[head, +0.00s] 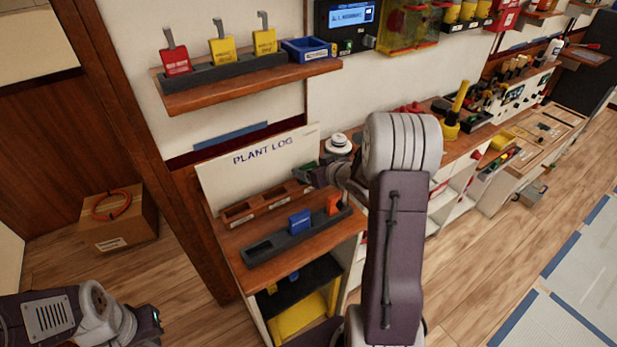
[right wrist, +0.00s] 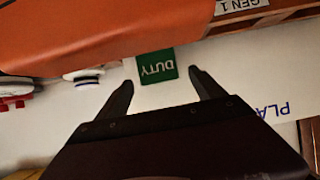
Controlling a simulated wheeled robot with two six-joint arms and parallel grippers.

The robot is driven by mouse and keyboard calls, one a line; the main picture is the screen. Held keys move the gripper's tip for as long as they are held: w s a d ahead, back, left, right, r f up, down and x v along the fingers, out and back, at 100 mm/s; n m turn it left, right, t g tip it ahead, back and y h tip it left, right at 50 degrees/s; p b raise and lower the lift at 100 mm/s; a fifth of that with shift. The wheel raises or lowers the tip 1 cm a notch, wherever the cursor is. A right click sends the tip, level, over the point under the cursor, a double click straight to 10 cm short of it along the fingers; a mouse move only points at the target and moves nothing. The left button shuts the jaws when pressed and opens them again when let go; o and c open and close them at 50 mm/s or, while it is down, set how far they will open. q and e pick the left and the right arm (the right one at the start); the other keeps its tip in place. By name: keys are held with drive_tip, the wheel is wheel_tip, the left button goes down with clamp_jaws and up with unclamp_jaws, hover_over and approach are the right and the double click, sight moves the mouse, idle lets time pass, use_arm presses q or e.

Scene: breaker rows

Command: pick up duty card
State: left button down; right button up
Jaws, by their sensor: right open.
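The duty card (right wrist: 157,66) is green with white lettering that reads upside down in the right wrist view. It stands against a pale surface, just beyond and between my right gripper's fingertips. My right gripper (right wrist: 163,86) is open, with one finger to each side of the card and nothing held. In the head view my right gripper (head: 312,173) is at the right end of the plant log board, above the wooden shelf; the card cannot be made out clearly there. My left gripper (head: 154,321) is low at the left, away from the shelf, its jaws too small to read.
The plant log board (head: 235,172) stands behind a wooden rack (head: 262,205) and a dark tray (head: 275,243) with a blue block (head: 300,221) and an orange block (head: 333,204). A white-topped round object (head: 338,144) is close beside my right gripper. A cardboard box (head: 117,225) sits at the left.

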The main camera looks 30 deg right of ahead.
drive_tip(key=shift+w+f, duration=0.15)
drive_tip(key=shift+w, duration=0.15)
drive_tip(key=shift+s, duration=0.1)
drive_tip(key=c, duration=1.5)
drive_tip(key=shift+r, duration=0.55)
drive_tip(key=r+p+v, duration=0.1)
drive_tip(key=v, duration=0.4)
drive_tip(key=w+p+v, duration=0.1)
drive_tip(key=p+v, duration=0.1)
drive_tip(key=v, duration=0.3)
drive_tip(key=r+p+v, duration=0.1)
drive_tip(key=p+v, duration=0.1)
drive_tip(key=v, duration=0.3)
drive_tip(key=shift+w+a+r, duration=0.2)
drive_tip(key=shift+r, duration=0.2)
